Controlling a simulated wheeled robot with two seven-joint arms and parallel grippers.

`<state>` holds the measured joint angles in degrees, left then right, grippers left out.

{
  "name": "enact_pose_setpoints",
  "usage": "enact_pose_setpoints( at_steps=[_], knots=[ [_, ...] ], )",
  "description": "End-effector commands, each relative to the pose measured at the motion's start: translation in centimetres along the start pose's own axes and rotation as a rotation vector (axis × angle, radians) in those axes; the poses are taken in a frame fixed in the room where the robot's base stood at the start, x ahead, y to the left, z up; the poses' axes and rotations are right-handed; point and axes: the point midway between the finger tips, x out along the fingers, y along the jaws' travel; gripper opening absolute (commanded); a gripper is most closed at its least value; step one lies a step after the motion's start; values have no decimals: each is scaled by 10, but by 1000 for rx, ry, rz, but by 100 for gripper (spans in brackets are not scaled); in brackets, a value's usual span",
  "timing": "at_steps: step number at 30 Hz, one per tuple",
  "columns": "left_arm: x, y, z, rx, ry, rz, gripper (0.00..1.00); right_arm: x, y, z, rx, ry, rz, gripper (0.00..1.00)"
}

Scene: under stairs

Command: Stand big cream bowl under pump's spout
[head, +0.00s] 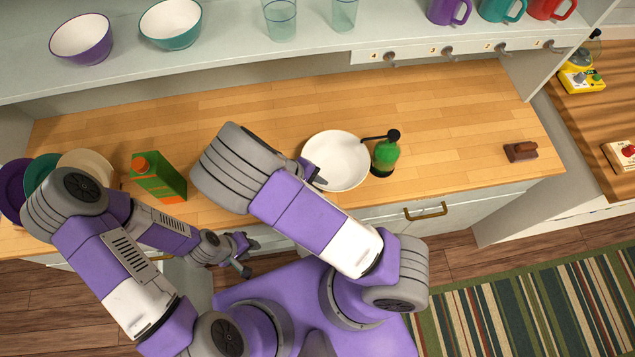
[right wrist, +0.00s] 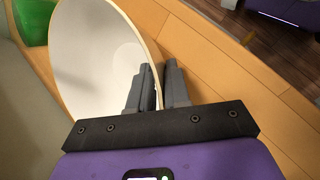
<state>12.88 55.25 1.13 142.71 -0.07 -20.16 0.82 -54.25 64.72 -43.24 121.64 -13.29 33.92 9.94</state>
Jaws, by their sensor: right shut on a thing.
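The big cream bowl (head: 338,162) sits upright on or just above the wooden counter. The green pump bottle (head: 385,154) with a black top stands right beside its right side. The pump's black spout (head: 371,138) points left, with its tip over the bowl's right rim as seen from above. My right gripper (head: 309,172) is shut on the bowl's left rim, partly hidden by my arm. In the right wrist view its fingers (right wrist: 156,88) straddle the wall of the bowl (right wrist: 90,55). My left gripper (head: 246,257) is open and empty in front of the counter.
A green carton (head: 157,178) and several plates (head: 88,163) stand at the left. A small brown object (head: 521,151) lies at the right. The shelf above holds a purple bowl (head: 81,38), a teal bowl (head: 171,24), glasses and mugs. The counter right of the pump is mostly clear.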

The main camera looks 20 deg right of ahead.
Motion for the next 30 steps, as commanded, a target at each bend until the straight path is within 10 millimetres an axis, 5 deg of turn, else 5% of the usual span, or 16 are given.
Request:
enact_pose_setpoints(
  at_steps=[1, 2, 6, 18, 30],
  knots=[
    [2, -1, 0, 0, 0, 0, 35, 2, -1, -1, 1, -1, 1, 0],
    [2, -1, 0, 0, 0, 0, 35, 2, -1, -1, 0, 0, 0, 20],
    [1, 0, 0, 0, 0, 0, 35, 2, -1, 0, 0, 0, 0, 41],
    [-2, 1, 0, 0, 0, 0, 35, -5, 1, 0, 0, 2, 0, 43],
    [-7, 3, 0, 0, 0, 0, 35, -84, 1, 0, -1, 6, -1, 43]
  ],
)
